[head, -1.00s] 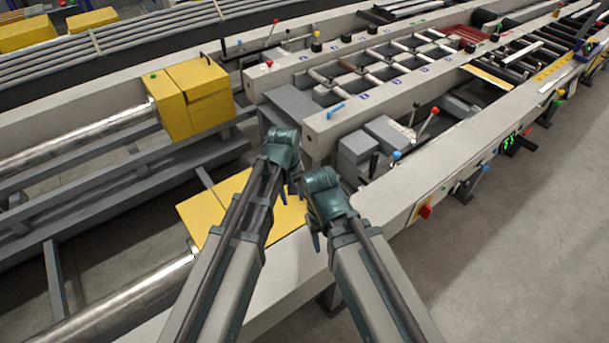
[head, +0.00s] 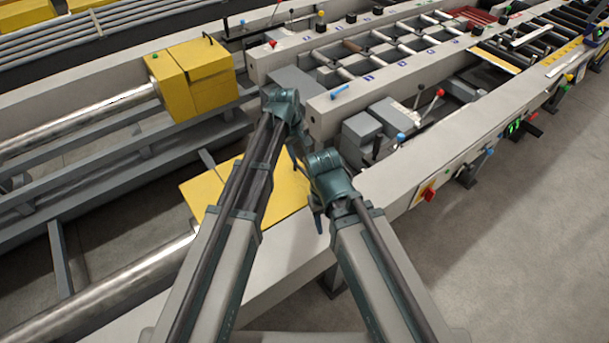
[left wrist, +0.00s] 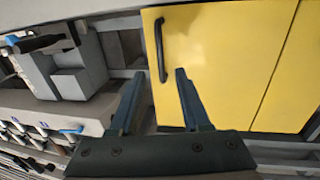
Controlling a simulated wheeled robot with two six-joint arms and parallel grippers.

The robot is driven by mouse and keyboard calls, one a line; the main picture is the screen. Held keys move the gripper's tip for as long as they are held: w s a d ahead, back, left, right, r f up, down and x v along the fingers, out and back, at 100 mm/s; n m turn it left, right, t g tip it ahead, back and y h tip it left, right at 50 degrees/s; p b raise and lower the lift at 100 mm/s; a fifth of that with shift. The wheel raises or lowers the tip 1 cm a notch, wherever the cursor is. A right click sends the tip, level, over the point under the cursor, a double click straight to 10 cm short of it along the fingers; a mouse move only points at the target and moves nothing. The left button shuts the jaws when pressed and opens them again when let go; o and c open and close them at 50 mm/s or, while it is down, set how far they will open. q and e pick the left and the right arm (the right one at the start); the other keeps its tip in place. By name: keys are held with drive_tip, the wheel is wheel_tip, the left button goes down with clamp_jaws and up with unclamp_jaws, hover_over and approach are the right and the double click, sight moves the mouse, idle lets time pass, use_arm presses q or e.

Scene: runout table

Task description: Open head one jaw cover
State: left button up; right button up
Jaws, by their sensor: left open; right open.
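Two yellow jaw covers show in the head view. The near cover (head: 217,192) is a flat panel partly hidden behind my arms. The far cover (head: 200,83) is box-shaped, with a black handle on top. No readable label tells which is head one. In the left wrist view a yellow cover (left wrist: 225,60) looks closed and carries a black bar handle (left wrist: 160,50). My left gripper (left wrist: 158,76) is open, its fingertips close to the handle's lower end; contact cannot be told.
Grey blocks (head: 362,138) with levers stand beyond my right gripper. A blue-handled lever (head: 339,91) sits on the conveyor frame's end. A pale beam (head: 290,255) runs beneath my arms. Bare floor (head: 510,240) lies at the right.

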sight(305, 173)
use_arm(q)
drive_tip(key=f+b, duration=0.2)
drive_tip(key=f, duration=0.1)
drive_tip(key=d+f+b, duration=0.1)
drive_tip(key=f+b, duration=0.2)
drive_tip(key=w+f+b, duration=0.1)
drive_tip(key=f+b, duration=0.2)
drive_tip(key=shift+d+f, duration=0.15)
drive_tip(key=shift+d, duration=0.05)
clamp_jaws()
idle(1.2)
